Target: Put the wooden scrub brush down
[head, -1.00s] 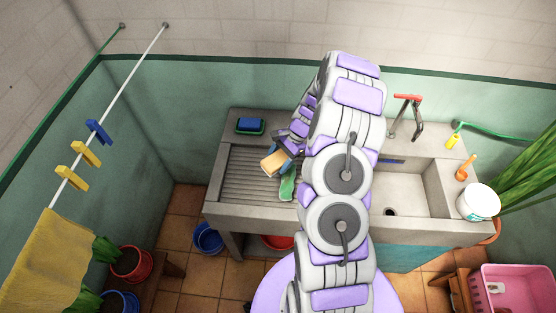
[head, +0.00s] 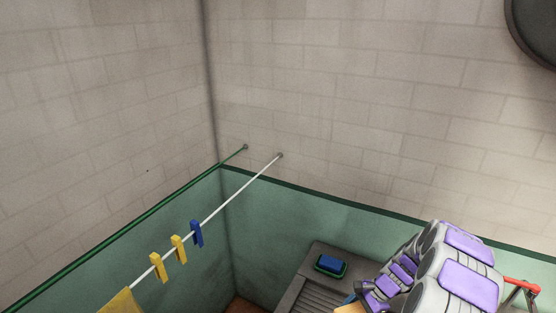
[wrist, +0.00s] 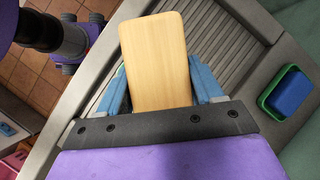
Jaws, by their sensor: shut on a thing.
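The wooden scrub brush (wrist: 158,62) shows in the wrist view as a pale wooden block with rounded corners. It sits between the blue fingers of my gripper (wrist: 158,92), which is shut on it. The brush is over the ribbed grey drainboard (wrist: 222,45); I cannot tell whether it touches the surface. In the head view only a sliver of the brush (head: 348,309) shows at the bottom edge, below my purple and white arm. The bristle side is hidden.
A blue sponge in a green dish (head: 330,266) sits at the drainboard's back left corner; it also shows in the wrist view (wrist: 288,93). A red tap (head: 522,284) stands at right. A white line with blue and yellow pegs (head: 178,249) and a yellow cloth (head: 121,303) hangs at left.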

